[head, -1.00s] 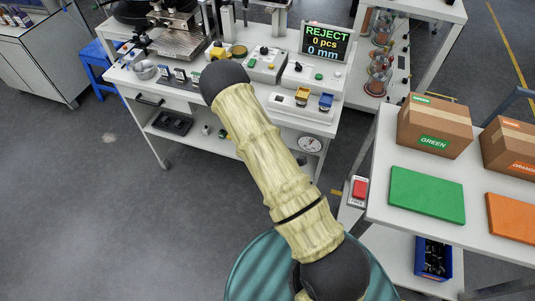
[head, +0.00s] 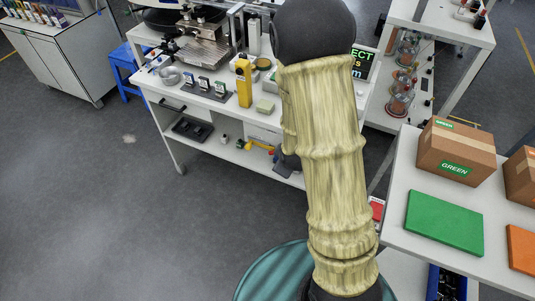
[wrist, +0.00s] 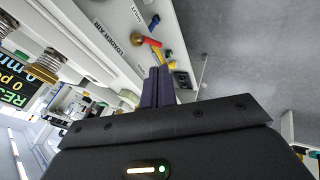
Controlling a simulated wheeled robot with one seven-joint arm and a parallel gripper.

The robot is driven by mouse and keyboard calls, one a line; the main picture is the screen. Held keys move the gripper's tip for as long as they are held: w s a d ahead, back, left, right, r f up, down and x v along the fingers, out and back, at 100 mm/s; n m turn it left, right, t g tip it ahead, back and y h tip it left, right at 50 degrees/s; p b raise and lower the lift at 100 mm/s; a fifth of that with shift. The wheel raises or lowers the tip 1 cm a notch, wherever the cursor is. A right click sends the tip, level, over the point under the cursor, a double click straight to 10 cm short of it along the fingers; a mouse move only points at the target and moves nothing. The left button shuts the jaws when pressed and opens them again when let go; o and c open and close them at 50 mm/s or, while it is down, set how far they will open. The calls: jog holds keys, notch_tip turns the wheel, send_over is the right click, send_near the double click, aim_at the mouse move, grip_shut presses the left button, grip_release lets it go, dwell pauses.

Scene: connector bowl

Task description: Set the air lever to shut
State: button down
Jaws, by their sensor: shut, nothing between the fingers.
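The air lever (wrist: 150,41), with a red end and a yellow body, is on the white panel marked LOADER AIR in the wrist view. In the head view, a yellow and orange part (head: 258,145) at the bench's lower front appears to be the same fitting. My gripper (wrist: 158,72) is shut and empty, its dark fingertips just below the lever in the wrist picture. I cannot tell whether they touch it. In the head view, my arm hides most of the gripper; a dark part (head: 283,169) shows beside the arm.
A small blue-topped part (wrist: 153,22) is near the lever. A second table holds cardboard boxes (head: 455,150) and a green mat (head: 443,223).

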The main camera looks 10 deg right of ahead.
jog(key=s+a+r+m+g, duration=0.1)
jog(key=s+r+m+g, duration=0.3)
jog(key=s+r+m, duration=0.5)
notch_tip(320, 180, up, 3)
jog(key=s, duration=0.2)
jog(key=shift+s+y, duration=0.35)
jog(key=shift+y, duration=0.05)
jog(key=shift+w, duration=0.1)
